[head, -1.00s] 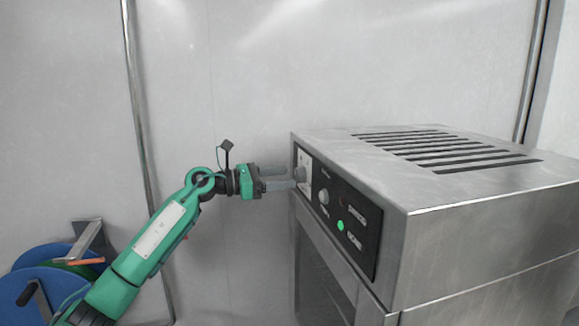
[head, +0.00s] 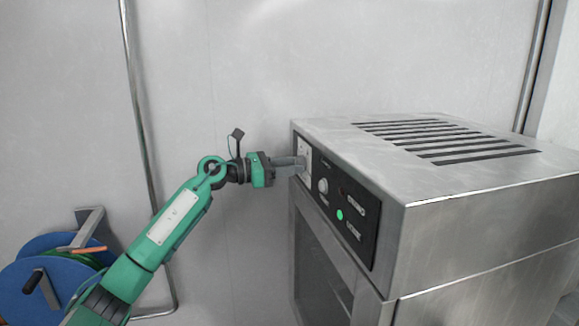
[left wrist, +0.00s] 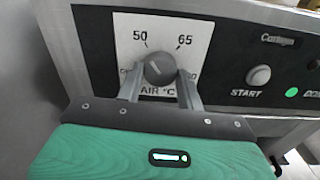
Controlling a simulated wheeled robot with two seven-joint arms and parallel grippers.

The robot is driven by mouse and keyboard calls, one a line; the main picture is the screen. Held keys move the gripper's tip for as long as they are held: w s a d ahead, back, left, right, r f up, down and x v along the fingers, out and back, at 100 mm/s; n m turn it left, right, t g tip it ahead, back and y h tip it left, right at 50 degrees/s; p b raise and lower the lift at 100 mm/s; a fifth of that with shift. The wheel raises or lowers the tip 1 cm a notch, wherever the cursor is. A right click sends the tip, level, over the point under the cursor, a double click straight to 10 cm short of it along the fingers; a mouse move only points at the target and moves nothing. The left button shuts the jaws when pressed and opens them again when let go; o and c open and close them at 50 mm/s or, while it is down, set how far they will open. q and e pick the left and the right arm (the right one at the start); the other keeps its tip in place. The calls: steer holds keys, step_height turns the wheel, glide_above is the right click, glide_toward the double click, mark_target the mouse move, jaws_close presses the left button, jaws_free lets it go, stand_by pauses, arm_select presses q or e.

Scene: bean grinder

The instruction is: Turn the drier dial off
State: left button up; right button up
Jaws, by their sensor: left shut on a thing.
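The drier (head: 470,220) is a steel box with a black control panel on its left-facing front. Its dial (left wrist: 160,68) is a round grey knob on a white plate marked 50, 65 and "AIR °C" in the left wrist view. My left gripper (head: 301,166) reaches the dial from the left, level with the panel. In the left wrist view its fingers (left wrist: 160,77) lie on either side of the knob, shut on it. The knob's pointer line is near the top, slightly left. In the head view the fingers hide most of the dial. My right gripper is not in view.
A START button (left wrist: 258,76) and a lit green lamp (left wrist: 291,92) sit right of the dial. Vents (head: 440,140) run across the drier's top. A blue hose reel (head: 40,280) stands at lower left, and a pipe (head: 140,120) runs down the wall.

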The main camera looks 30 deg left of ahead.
arm_select(q)
steer(key=shift+n, duration=0.3)
steer(key=shift+r+n+p, duration=0.15)
steer(key=shift+n+p, duration=2.6)
steer(key=shift+n, duration=3.85)
steer(key=o, duration=1)
